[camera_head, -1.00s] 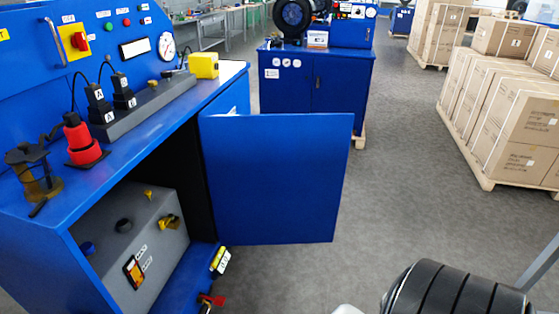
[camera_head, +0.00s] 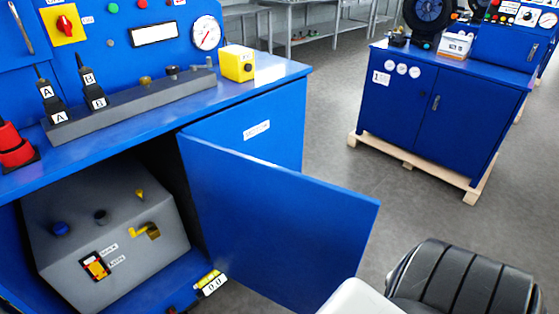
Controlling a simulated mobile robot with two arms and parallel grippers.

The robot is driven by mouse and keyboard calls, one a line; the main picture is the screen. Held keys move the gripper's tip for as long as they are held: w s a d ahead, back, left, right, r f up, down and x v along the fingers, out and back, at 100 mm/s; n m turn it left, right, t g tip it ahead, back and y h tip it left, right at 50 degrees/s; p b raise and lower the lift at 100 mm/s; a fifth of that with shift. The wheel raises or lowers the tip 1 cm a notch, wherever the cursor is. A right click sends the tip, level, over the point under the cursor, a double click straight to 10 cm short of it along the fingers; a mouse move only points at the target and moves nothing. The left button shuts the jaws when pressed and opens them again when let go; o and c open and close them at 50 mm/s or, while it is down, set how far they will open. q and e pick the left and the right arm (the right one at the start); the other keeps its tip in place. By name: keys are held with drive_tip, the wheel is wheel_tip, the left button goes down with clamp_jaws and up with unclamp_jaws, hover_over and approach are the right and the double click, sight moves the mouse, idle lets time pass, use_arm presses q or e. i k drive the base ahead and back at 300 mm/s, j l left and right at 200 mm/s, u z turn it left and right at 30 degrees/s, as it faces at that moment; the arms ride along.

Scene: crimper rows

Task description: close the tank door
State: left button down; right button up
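The tank door (camera_head: 275,232) is a blue panel standing open in the middle of the head view. It is hinged at the right side of the opening in the blue cabinet and swings out toward the right. The grey tank (camera_head: 110,245) sits inside the open compartment, with blue and dark caps, a yellow valve handle and a red switch. A dark ribbed part and a white rounded part of my own arm show at the bottom right, just beside and in front of the door's lower right corner. Neither gripper's fingers show. Contact with the door cannot be told.
The bench top (camera_head: 180,118) carries dark lettered connectors, a grey bar, a red device and a yellow box (camera_head: 237,63). A second blue cabinet (camera_head: 430,110) stands on a pallet at the back right. Grey floor (camera_head: 345,185) between them is clear.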

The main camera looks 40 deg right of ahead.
sight(291, 239)
drive_tip(key=l+u, duration=0.15)
drive_tip(key=l, duration=0.25)
drive_tip(key=l+u, duration=0.15)
drive_tip(key=l, duration=0.3)
drive_tip(key=k+l+u, duration=0.15)
drive_tip(key=l, duration=0.25)
drive_tip(key=l+u, duration=0.1)
drive_tip(key=l, duration=0.35)
drive_tip(key=k+l+u, duration=0.15)
drive_tip(key=l, duration=0.25)
drive_tip(key=l+u, duration=0.15)
drive_tip(key=l, duration=0.25)
drive_tip(key=k+l+u, duration=0.15)
drive_tip(key=l, duration=0.2)
